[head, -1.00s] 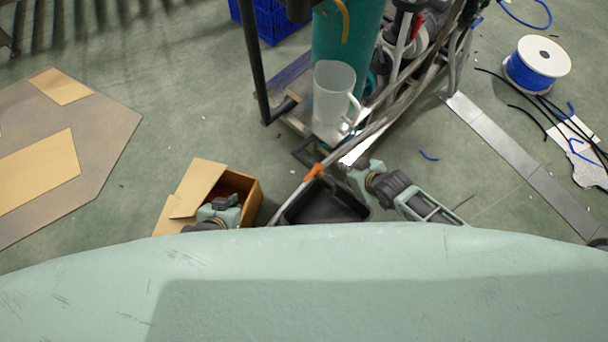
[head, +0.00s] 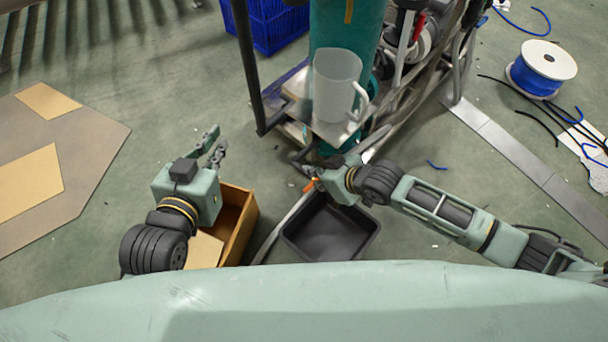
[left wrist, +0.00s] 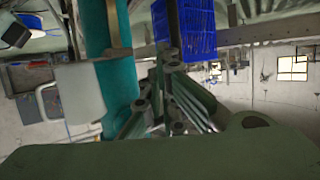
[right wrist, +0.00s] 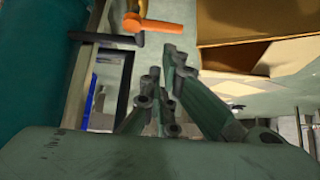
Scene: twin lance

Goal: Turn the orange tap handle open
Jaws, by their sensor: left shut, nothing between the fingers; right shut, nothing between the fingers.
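The orange tap handle (head: 311,185) shows as a small patch beside my right gripper (head: 314,173), which partly hides it in the head view. In the right wrist view the orange handle (right wrist: 158,25) lies sideways near the top, above the fingertips (right wrist: 168,85) in the picture, with a gap between them. My right gripper is shut and empty. My left gripper (head: 214,144) is shut and empty, above the floor by the cardboard box, well left of the handle. The handle does not show in the left wrist view, where my left fingers (left wrist: 168,85) point past a teal cylinder.
A black tray (head: 328,232) lies below the tap. An open cardboard box (head: 243,225) is under my left arm. A translucent jug (head: 334,88) stands on the cart in front of the teal cylinder (head: 345,28). A black post (head: 246,65) rises left of the jug.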

